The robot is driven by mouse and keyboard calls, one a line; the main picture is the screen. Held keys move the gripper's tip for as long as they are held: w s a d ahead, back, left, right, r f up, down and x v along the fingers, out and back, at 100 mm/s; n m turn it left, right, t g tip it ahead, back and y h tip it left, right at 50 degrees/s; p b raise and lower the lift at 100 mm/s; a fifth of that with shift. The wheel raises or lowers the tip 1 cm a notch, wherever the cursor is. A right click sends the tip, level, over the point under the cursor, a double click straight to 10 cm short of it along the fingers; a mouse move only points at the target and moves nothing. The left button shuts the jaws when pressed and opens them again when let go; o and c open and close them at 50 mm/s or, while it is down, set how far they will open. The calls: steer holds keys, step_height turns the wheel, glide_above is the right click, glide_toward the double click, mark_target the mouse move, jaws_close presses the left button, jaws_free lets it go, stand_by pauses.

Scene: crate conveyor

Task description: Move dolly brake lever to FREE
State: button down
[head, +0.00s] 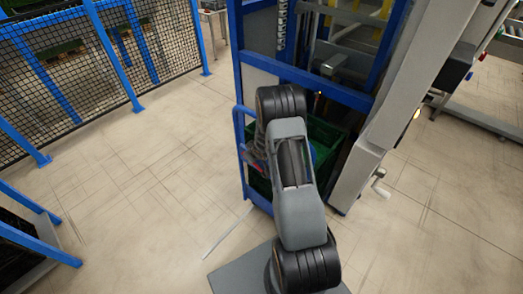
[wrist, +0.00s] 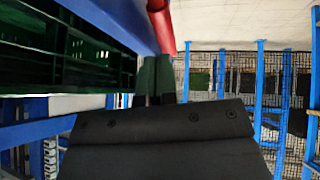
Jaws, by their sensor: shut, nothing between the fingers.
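A red, rounded bar (wrist: 164,28), which looks like the brake lever, shows at the top middle of the wrist view, beside a blue frame beam. No FREE marking is readable. My gripper (wrist: 156,78) is shut and empty, its fingers just below the red bar's end. I cannot tell whether they touch it. In the head view my arm reaches to the blue frame (head: 240,130) and hides most of the gripper and lever. A small reddish patch shows left of the arm there.
A green crate (head: 322,135) sits inside the blue frame; its dark green wall also fills the upper left of the wrist view (wrist: 65,50). A grey column with a crank (head: 378,185) stands right. Mesh fencing (head: 70,65) stands left, with clear floor (head: 150,160) between.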

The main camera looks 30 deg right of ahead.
steer(key=shift+w+a+f+g, duration=0.15)
steer(key=shift+w+a+g, duration=0.15)
steer(key=shift+g, duration=0.1)
steer(key=shift+a+x, duration=0.2)
steer(key=shift+x, duration=1.1)
steer(key=w+r+p+v, duration=0.1)
steer(key=p+v, duration=0.3)
steer(key=v, duration=1)
steer(key=shift+w+a+r+p, duration=0.15)
steer(key=shift+w+a+p, duration=0.2)
steer(key=shift+w+a, duration=0.15)
steer(key=shift+d, duration=0.1)
